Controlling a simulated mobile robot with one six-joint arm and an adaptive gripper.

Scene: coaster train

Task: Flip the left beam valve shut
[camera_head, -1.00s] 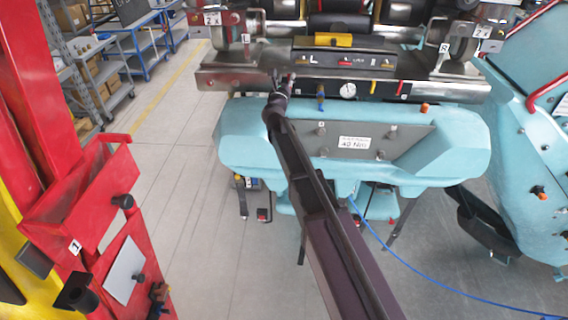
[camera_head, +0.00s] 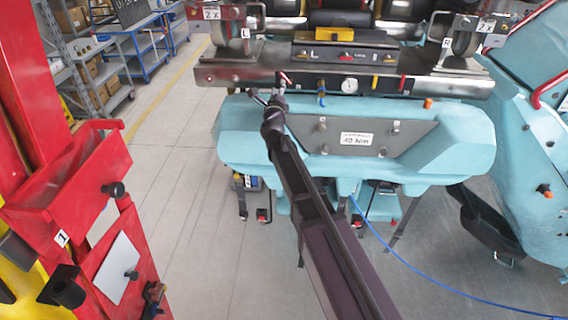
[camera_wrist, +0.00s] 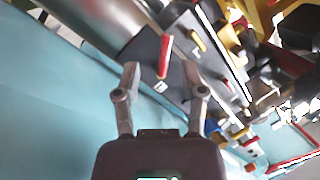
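The left beam valve has a red lever (camera_head: 286,78) on the dark panel at the left of the steel beam (camera_head: 222,76). In the wrist view the red lever (camera_wrist: 165,54) stands out from the dark plate, in line with the gap between my fingertips. My gripper (camera_head: 268,94) is open and empty, just in front of and below the lever. In the wrist view its two fingers (camera_wrist: 160,70) are spread to either side of the lever's lower end. I cannot tell whether they touch it.
A yellow lever shows beside the red one in the wrist view (camera_wrist: 199,40). Further right on the panel are a blue fitting (camera_head: 321,94), a round gauge (camera_head: 349,85) and another red lever (camera_head: 402,82). The teal body (camera_head: 250,122) lies below.

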